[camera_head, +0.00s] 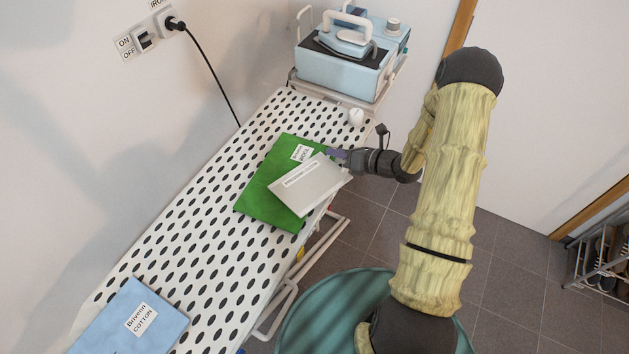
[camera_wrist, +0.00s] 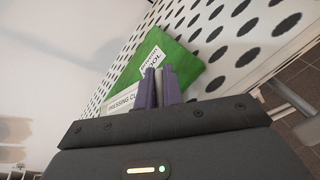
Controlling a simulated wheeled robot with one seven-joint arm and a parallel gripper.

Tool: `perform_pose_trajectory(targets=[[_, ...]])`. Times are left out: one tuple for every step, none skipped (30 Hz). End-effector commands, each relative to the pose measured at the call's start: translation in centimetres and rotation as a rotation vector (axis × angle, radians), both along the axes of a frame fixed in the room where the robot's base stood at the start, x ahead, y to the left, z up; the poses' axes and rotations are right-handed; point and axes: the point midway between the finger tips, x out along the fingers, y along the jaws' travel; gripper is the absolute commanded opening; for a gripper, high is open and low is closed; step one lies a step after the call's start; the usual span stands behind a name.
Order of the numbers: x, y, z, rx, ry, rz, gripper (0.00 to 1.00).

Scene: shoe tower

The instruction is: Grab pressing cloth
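The pressing cloth (camera_head: 312,187) is a light grey rectangle with a white label. It lies over part of the green wool cloth (camera_head: 265,193) on the ironing board, and its right corner reaches past the board's edge. My gripper (camera_head: 338,155) is at the cloth's upper right edge. In the wrist view the purple fingers (camera_wrist: 160,86) are close together with a narrow grey strip between them, which looks like the cloth's edge. The labelled part of the pressing cloth (camera_wrist: 122,106) shows left of the fingers; my gripper body hides the rest.
The dotted ironing board (camera_head: 190,235) runs diagonally. A blue cotton cloth (camera_head: 130,322) lies at its near end. A light blue iron station (camera_head: 345,65) stands at the far end, with a wall switch (camera_head: 143,40) and black cord at left. A shoe rack (camera_head: 603,255) stands far right.

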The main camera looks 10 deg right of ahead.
Motion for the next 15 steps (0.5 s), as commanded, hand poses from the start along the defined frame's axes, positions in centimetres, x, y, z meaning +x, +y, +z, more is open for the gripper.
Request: perform_pose_trajectory(targets=[[0.0,0.0,0.0,0.0,0.0,0.0,0.0],[0.0,0.0,0.0,0.0,0.0,0.0,0.0],[0.0,0.0,0.0,0.0,0.0,0.0,0.0],[0.0,0.0,0.0,0.0,0.0,0.0,0.0],[0.0,0.0,0.0,0.0,0.0,0.0,0.0],[0.0,0.0,0.0,0.0,0.0,0.0,0.0],[0.0,0.0,0.0,0.0,0.0,0.0,0.0],[0.0,0.0,0.1,0.0,0.0,0.0,0.0],[0.0,0.0,0.1,0.001,-0.001,-0.001,0.0],[0.0,0.0,0.2,0.001,-0.001,-0.001,0.0],[0.0,0.0,0.4,0.0,-0.001,0.0,0.0],[0.0,0.0,0.6,0.001,-0.001,-0.001,0.0],[0.0,0.0,0.8,0.0,0.0,-0.001,0.0],[0.0,0.0,1.0,0.0,0.0,-0.001,0.0],[0.0,-0.1,1.4,-0.001,-0.001,-0.001,0.0]])
